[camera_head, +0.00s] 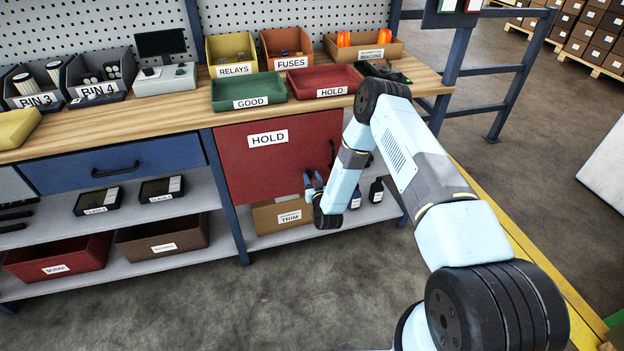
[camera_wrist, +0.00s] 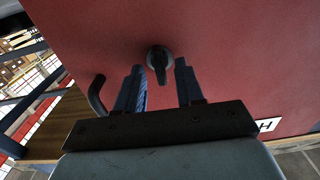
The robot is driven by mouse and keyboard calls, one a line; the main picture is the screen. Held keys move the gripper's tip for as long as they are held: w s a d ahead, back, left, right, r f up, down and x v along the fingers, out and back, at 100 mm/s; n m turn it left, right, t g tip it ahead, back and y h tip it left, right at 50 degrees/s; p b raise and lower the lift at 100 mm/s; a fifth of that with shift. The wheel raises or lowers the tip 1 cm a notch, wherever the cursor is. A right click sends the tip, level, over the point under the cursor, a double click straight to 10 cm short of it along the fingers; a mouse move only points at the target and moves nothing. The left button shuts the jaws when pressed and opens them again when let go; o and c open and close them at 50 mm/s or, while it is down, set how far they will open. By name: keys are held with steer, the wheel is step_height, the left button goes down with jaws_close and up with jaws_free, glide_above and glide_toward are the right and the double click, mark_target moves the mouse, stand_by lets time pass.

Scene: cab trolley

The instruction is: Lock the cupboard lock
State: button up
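The red cupboard door (camera_head: 265,165) with a HOLD label is under the workbench and looks closed. Its dark lock (camera_wrist: 160,60) shows in the wrist view as a round boss with a short turn-piece on the red door. My gripper (camera_wrist: 157,75) is open. Its two blue fingers point at the door, one on each side of the lock, and their tips look close to it. I cannot tell whether they touch it. In the head view my gripper (camera_head: 313,182) is at the door's lower right, and my forearm hides the lock there.
A dark curved handle (camera_wrist: 97,95) is left of the fingers in the wrist view. A cardboard TRIM box (camera_head: 282,215) and dark bottles (camera_head: 376,190) stand on the shelf below and right of the door. The floor in front is clear.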

steer(key=v, duration=1.3)
steer(key=shift+s, duration=0.25)
steer(key=shift+w, duration=0.1)
steer(key=w+d+r+n+g, duration=0.1)
steer(key=w+r+g, duration=0.1)
steer(key=w+r, duration=0.5)
steer(key=w+d+r+n+g, duration=0.1)
steer(key=w+r, duration=0.2)
steer(key=r, duration=0.7)
steer(key=s+d+r+m+g+h, duration=0.1)
steer(key=d+r+g, duration=0.15)
steer(key=r, duration=0.75)
steer(key=s+d+r+g+h, duration=0.15)
steer(key=d+r, duration=0.25)
steer(key=r, duration=0.7)
steer(key=s+d+r+m+g+h, duration=0.1)
steer(key=s+d+r, duration=0.3)
steer(key=s+r, duration=0.35)
steer(key=s+d+r+m+g+h, duration=0.1)
steer(key=s+d+r, duration=0.2)
steer(key=s+r, duration=0.4)
steer(key=s+d+r+m+g, duration=0.1)
steer(key=s+d+r, duration=0.1)
steer(key=s, duration=1)
steer(key=s+d+r+m+g, duration=0.1)
steer(key=s+d+r, duration=0.1)
steer(key=s, duration=1.1)
steer(key=shift+d+r+g, duration=0.4)
steer(key=shift+d, duration=0.05)
